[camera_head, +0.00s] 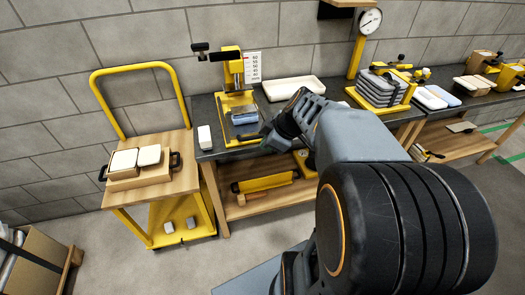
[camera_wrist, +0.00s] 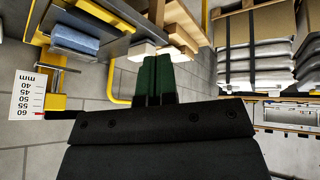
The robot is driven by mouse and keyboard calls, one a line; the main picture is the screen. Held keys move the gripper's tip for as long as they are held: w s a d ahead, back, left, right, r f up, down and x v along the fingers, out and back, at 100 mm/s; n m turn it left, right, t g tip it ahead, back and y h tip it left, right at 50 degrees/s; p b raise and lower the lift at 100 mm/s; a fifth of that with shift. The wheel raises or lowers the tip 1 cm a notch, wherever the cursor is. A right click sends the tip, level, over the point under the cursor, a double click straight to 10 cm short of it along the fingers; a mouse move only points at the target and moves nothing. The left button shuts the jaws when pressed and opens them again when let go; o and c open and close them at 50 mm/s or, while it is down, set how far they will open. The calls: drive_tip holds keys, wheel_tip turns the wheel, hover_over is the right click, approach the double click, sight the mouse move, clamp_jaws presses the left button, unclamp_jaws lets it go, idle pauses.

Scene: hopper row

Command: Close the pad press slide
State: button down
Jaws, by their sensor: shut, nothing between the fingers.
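The pad press (camera_head: 233,95) is a yellow stand on the dark bench by the wall, with an upright column and a dark lever at the top left. A blue pad (camera_head: 244,117) sits low at its front; the pad also shows at the upper left in the wrist view (camera_wrist: 75,40), beside yellow press parts. Whether the blue pad rides on the slide, I cannot tell.
A white tray (camera_head: 292,88) lies right of the press, and a white block (camera_head: 205,137) left of it. A yellow trolley (camera_head: 140,190) carrying a wooden box stands left. Grey stacked pads (camera_head: 380,88) stand farther right. A white millimetre scale (camera_wrist: 33,106) shows at wrist-view left.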

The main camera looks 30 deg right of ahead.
drive_tip(key=w+d+f+n+t+b, duration=0.2)
drive_tip(key=w+d+f+n+b, duration=0.15)
drive_tip(key=d, duration=0.25)
drive_tip(key=w+a+f+p, duration=0.2)
drive_tip(key=w+f, duration=0.5)
drive_tip(key=w, duration=0.1)
drive_tip(key=shift+w, duration=0.4)
